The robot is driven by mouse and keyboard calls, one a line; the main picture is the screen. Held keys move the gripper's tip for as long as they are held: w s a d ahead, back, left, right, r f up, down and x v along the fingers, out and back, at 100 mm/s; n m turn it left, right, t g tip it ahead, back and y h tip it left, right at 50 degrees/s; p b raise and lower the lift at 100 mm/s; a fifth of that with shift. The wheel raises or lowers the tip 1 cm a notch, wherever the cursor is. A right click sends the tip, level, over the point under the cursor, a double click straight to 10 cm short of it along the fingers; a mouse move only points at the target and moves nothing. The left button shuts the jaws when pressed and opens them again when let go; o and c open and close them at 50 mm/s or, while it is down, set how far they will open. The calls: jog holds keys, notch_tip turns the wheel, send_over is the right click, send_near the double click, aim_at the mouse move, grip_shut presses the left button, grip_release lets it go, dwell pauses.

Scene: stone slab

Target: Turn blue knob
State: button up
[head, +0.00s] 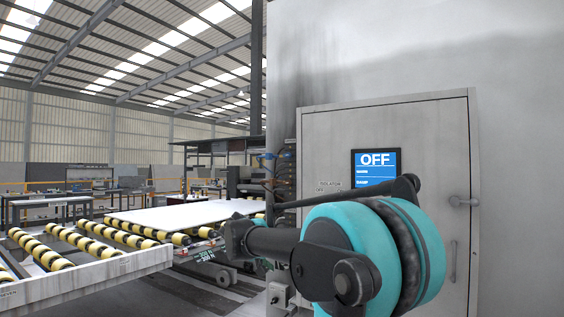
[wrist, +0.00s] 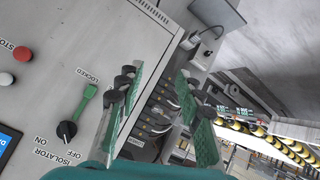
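I see no knob that is clearly blue in either view. The wrist view shows a grey panel with a black rotary knob (wrist: 67,130) marked ISOLATOR, ON and OFF. Beside it is a green handle (wrist: 85,98) near the word LOCKED. My gripper (wrist: 157,85) has its two green-padded fingers spread apart with nothing between them. It is to the right of the black knob and green handle, apart from them, over the panel's edge. In the head view, my arm hides the panel's lower left part. A blue screen (head: 376,172) there reads OFF.
A red button (wrist: 22,53) and a white button (wrist: 6,79) sit on the panel. The grey cabinet door (head: 330,135) has a handle (head: 463,201) at right. A roller conveyor (head: 95,265) carrying a white slab (head: 180,216) stands at left.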

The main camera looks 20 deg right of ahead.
jog(key=w+r+m+t+h, duration=0.1)
jog(key=w+r, duration=0.3)
jog(key=r, duration=0.4)
jog(key=w+r+m+t+h, duration=0.15)
jog(key=w+r, duration=0.25)
jog(key=r, duration=0.4)
jog(key=m+t+h, duration=0.1)
jog(key=t+h, duration=0.1)
jog(key=h, duration=0.2)
send_near(285, 155)
jog(key=x, duration=1)
jog(key=shift+d, duration=0.25)
grip_shut()
